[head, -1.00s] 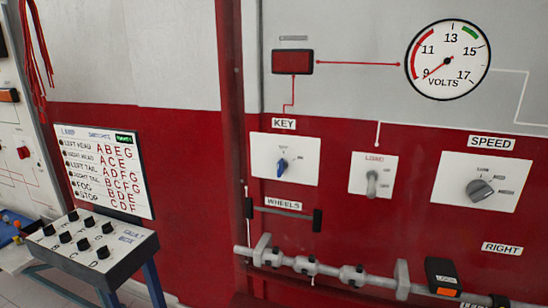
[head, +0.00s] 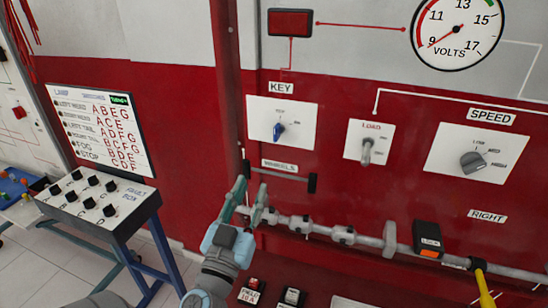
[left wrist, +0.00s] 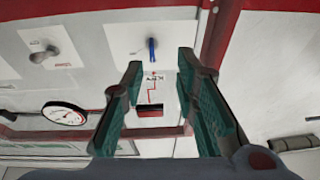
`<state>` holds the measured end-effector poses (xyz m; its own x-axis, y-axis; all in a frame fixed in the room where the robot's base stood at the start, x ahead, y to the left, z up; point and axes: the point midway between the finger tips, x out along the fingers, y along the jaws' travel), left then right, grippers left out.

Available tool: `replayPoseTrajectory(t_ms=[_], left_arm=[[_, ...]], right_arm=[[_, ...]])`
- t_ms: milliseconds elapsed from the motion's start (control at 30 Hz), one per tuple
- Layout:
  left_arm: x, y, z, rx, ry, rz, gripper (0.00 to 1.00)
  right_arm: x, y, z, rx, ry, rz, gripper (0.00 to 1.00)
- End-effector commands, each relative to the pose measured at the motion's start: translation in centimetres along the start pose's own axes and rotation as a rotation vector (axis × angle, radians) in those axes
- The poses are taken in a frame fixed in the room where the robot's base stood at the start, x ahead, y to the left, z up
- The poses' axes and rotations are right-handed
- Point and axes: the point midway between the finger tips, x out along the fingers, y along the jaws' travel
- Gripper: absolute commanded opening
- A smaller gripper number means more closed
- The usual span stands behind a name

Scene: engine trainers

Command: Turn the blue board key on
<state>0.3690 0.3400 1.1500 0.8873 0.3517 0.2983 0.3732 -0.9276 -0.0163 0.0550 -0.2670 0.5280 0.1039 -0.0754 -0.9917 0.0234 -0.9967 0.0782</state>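The blue board key (head: 279,130) is a small blue knob on a white plate under the KEY label, on the red part of the trainer board. It points nearly upright, slightly tilted. In the left wrist view, where the board appears upside down, the blue key (left wrist: 152,49) shows beyond the fingers. My left gripper (head: 251,188) is open and empty, below and left of the key plate, near the WHEELS bar, apart from the key. Its teal fingers (left wrist: 160,75) stand wide apart in the wrist view. My right gripper is not in view.
Right of the key are the LOAD switch (head: 367,150) and SPEED knob (head: 473,161). A voltmeter (head: 456,36) and red display (head: 290,22) are above. A grey pipe (head: 320,230) runs below. A fault box (head: 98,198) stands at left.

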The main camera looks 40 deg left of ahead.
Motion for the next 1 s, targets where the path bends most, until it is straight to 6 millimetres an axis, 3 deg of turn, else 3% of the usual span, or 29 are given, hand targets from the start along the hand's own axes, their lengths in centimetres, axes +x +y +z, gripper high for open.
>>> replayPoseTrajectory(t_ms=[33, 100, 267, 367, 500, 633, 800, 1000], left_arm=[[0.1, 0.5, -1.7, -0.018, 0.053, 0.024, 0.28], [0.5, 0.8, -2.8, -0.033, 0.094, 0.040, 0.28], [3.2, 0.9, -2.9, -0.035, 0.103, 0.042, 0.28], [5.2, 1.0, -2.6, -0.036, 0.106, 0.039, 0.28], [9.7, 1.0, -4.0, -0.033, 0.092, 0.037, 0.28], [12.5, 1.1, -4.2, -0.033, 0.089, 0.036, 0.28], [14.2, 1.3, -4.1, -0.032, 0.088, 0.039, 0.28], [14.4, 1.3, -4.0, -0.032, 0.088, 0.039, 0.28]], right_arm=[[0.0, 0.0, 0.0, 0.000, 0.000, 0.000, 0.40], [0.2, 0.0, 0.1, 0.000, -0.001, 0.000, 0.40], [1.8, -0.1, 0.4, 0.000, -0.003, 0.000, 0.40], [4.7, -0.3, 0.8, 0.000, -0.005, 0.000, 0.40], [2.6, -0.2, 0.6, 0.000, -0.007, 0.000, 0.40], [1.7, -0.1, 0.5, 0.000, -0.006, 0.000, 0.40], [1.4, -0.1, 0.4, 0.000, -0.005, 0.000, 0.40], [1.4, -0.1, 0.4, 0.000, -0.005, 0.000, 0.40]])
